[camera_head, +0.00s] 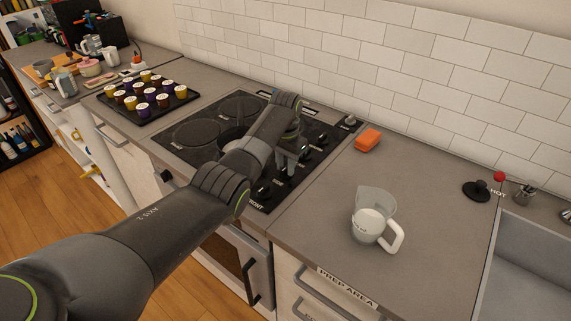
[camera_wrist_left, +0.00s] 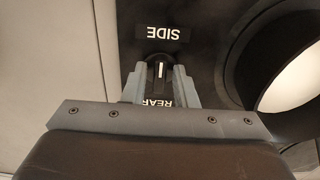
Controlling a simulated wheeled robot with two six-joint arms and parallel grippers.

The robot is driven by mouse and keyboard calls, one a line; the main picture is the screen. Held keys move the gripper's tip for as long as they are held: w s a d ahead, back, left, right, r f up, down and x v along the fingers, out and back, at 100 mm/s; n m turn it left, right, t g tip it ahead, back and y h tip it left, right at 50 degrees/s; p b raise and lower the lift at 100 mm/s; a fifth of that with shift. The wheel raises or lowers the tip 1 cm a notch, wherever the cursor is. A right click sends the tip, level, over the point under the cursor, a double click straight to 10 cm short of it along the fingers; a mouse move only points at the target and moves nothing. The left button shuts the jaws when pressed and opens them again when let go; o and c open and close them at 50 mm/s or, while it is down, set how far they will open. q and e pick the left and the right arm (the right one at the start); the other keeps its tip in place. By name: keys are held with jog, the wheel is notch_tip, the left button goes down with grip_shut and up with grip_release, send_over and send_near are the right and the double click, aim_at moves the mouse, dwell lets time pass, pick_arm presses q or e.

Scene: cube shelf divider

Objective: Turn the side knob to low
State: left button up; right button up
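In the left wrist view, a dark knob (camera_wrist_left: 160,68) with a white pointer line sits between upside-down labels SIDE and REAR. The line runs up and down in the picture. My left gripper (camera_wrist_left: 160,78) has its two grey fingers on either side of this knob, very close to it. I cannot tell whether they press on it. In the head view my left gripper (camera_head: 287,160) reaches down over the knob row at the right of the black cooktop (camera_head: 185,155); the arm hides part of the cooktop, and the knob is hard to make out. My right gripper is not in view.
A round dark pan (camera_head: 231,134) stands beside the arm; a dark round rim (camera_wrist_left: 245,60) is right of the fingers. An orange sponge (camera_head: 368,138) and a measuring jug (camera_head: 374,220) stand on the right counter. A tray of capsules (camera_head: 150,95) lies left.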

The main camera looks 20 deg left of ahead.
pick_arm(q)
grip_shut()
jog(key=shift+r, duration=0.1)
jog(key=shift+r+m+p, duration=0.1)
jog(key=shift+m+p, duration=1.05)
jog(key=shift+m, duration=0.45)
jog(key=m+p, duration=0.1)
jog(key=m, duration=0.2)
jog(key=shift+w+a, duration=0.1)
jog(key=shift+w, duration=0.05)
jog(key=shift+m+p, duration=0.3)
jog(key=shift+m, duration=1.4)
jog(key=shift+o, duration=1.3)
grip_release()
